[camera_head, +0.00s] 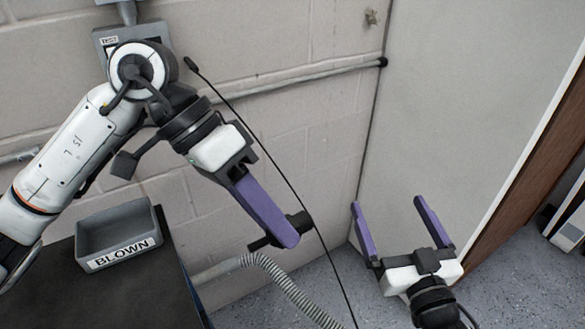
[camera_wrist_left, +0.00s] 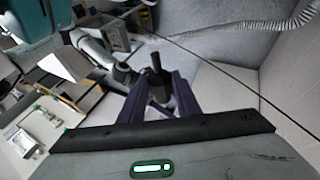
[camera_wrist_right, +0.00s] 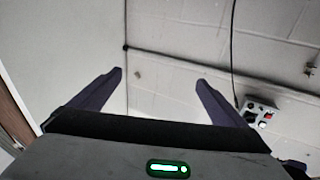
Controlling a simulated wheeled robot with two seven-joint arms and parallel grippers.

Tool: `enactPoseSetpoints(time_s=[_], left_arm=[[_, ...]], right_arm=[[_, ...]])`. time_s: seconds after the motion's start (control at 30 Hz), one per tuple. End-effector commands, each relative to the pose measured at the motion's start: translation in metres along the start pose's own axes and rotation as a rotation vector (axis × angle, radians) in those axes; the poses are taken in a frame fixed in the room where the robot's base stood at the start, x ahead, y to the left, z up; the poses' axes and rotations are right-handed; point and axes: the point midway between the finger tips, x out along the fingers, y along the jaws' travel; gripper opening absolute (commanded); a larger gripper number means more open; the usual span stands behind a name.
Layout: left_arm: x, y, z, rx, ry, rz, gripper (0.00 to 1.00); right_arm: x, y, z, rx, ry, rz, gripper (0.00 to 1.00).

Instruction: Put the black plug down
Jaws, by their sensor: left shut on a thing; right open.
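The black plug (camera_head: 296,222) is held in my left gripper (camera_head: 284,240), with dark parts sticking out on both sides of the purple fingers. In the left wrist view the plug (camera_wrist_left: 155,76) stands between the shut purple fingers. It is in the air in front of the block wall, to the right of the dark table. The fingers hide its middle. My right gripper (camera_head: 388,204) is open and empty, low at the right near the pale panel. In the right wrist view nothing lies between its fingers.
A thin black cable (camera_head: 262,148) runs diagonally close to my left gripper. A corrugated hose (camera_head: 275,270) curves below it. A socketed box (camera_wrist_right: 259,116) shows in the right wrist view.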

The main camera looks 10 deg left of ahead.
Motion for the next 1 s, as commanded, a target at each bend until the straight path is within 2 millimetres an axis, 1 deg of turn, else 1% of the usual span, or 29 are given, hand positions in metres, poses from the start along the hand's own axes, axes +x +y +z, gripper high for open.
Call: enactPoseSetpoints(time_s=[0.03, 0.07, 0.1, 0.17, 0.2, 0.27, 0.3, 0.37, 0.4, 0.47, 0.5, 0.57, 0.6, 0.67, 0.7, 0.77, 0.8, 0.87, 0.9, 0.93, 1.0], left_arm=[[0.000, 0.000, 0.000, 0.000, 0.001, 0.000, 0.01], [0.000, 0.000, 0.000, 0.000, 0.001, 0.000, 0.01], [0.000, 0.000, 0.000, 0.000, 0.001, 0.000, 0.01], [0.000, 0.000, 0.000, 0.000, 0.001, 0.000, 0.01], [0.000, 0.000, 0.000, 0.000, 0.001, 0.000, 0.01], [0.000, 0.000, 0.000, 0.000, 0.001, 0.000, 0.01], [0.000, 0.000, 0.000, 0.000, 0.001, 0.000, 0.01], [0.000, 0.000, 0.000, 0.000, 0.001, 0.000, 0.01], [0.000, 0.000, 0.000, 0.000, 0.001, 0.000, 0.01], [0.000, 0.000, 0.000, 0.000, 0.001, 0.000, 0.01], [0.000, 0.000, 0.000, 0.000, 0.001, 0.000, 0.01], [0.000, 0.000, 0.000, 0.000, 0.001, 0.000, 0.01], [0.000, 0.000, 0.000, 0.000, 0.001, 0.000, 0.01], [0.000, 0.000, 0.000, 0.000, 0.001, 0.000, 0.01], [0.000, 0.000, 0.000, 0.000, 0.001, 0.000, 0.01], [0.000, 0.000, 0.000, 0.000, 0.001, 0.000, 0.01], [0.000, 0.000, 0.000, 0.000, 0.001, 0.000, 0.01], [0.000, 0.000, 0.000, 0.000, 0.001, 0.000, 0.01], [0.000, 0.000, 0.000, 0.000, 0.001, 0.000, 0.01], [0.000, 0.000, 0.000, 0.000, 0.001, 0.000, 0.01], [0.000, 0.000, 0.000, 0.000, 0.001, 0.000, 0.01]], right_arm=[[0.012, -0.010, -0.029, -0.019, 0.078, -0.031, 0.96], [0.018, -0.016, -0.045, -0.032, 0.123, -0.050, 0.96], [0.024, -0.025, -0.066, -0.049, 0.183, -0.077, 0.96], [0.032, -0.040, -0.098, -0.075, 0.273, -0.120, 0.96], [0.035, -0.050, -0.120, -0.093, 0.334, -0.150, 0.96], [0.037, -0.067, -0.152, -0.122, 0.426, -0.199, 0.96], [0.037, -0.079, -0.173, -0.144, 0.487, -0.232, 0.96], [0.034, -0.097, -0.203, -0.177, 0.579, -0.287, 0.96], [0.030, -0.111, -0.223, -0.202, 0.641, -0.327, 0.96], [0.023, -0.131, -0.251, -0.241, 0.734, -0.389, 0.96], [0.016, -0.146, -0.269, -0.271, 0.797, -0.433, 0.96], [0.002, -0.169, -0.293, -0.318, 0.892, -0.506, 0.96], [-0.008, -0.184, -0.308, -0.354, 0.954, -0.557, 0.96], [-0.026, -0.208, -0.328, -0.414, 1.050, -0.641, 0.96], [-0.041, -0.225, -0.338, -0.459, 1.113, -0.704, 0.96], [-0.063, -0.249, -0.350, -0.538, 1.207, -0.805, 0.96], [-0.079, -0.265, -0.354, -0.596, 1.266, -0.876, 0.96], [-0.102, -0.287, -0.355, -0.689, 1.343, -0.985, 0.96], [-0.117, -0.299, -0.352, -0.756, 1.389, -1.060, 0.96], [-0.127, -0.308, -0.349, -0.808, 1.420, -1.116, 0.96], [-0.148, -0.324, -0.336, -0.940, 1.478, -1.250, 0.96]])
